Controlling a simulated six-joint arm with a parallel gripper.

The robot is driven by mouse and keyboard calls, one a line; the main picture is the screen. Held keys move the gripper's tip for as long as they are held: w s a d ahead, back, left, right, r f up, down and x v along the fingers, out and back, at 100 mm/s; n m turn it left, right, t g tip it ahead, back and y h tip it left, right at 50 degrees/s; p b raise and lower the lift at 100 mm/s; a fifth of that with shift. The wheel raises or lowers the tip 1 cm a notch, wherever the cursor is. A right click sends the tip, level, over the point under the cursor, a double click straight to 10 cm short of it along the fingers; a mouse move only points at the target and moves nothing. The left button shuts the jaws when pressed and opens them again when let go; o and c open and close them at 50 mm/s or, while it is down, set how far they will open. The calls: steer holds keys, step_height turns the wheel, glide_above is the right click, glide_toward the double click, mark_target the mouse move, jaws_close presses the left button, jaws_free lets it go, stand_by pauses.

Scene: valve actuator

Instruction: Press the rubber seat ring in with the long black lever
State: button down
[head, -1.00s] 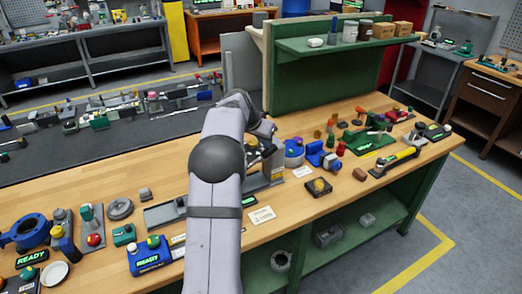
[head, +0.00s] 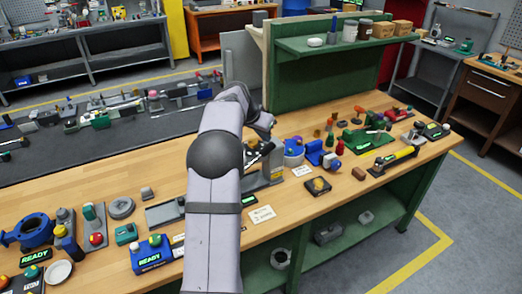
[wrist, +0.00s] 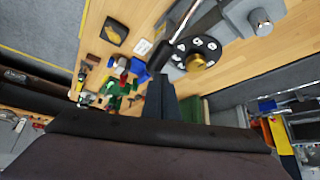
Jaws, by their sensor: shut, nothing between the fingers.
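The rubber seat ring cannot be told apart in these views. My gripper (wrist: 161,80) shows as dark, closed fingers pointing up the wrist view, below and left of the plate. It is shut and empty. I cannot tell whether it touches the lever. In the head view my own arm hides most of the gripper and part of the press fixture (head: 266,172).
A blue READY box (head: 152,254) and a blue valve body (head: 36,232) stand at the left of the wooden bench. A black tile with a yellow piece (head: 318,186) lies right of the fixture. A yellow-handled hammer (head: 396,157) lies further right. Several small parts crowd the back right.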

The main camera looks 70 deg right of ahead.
steer(key=shift+r+p, duration=1.15)
steer(key=shift+r, duration=0.7)
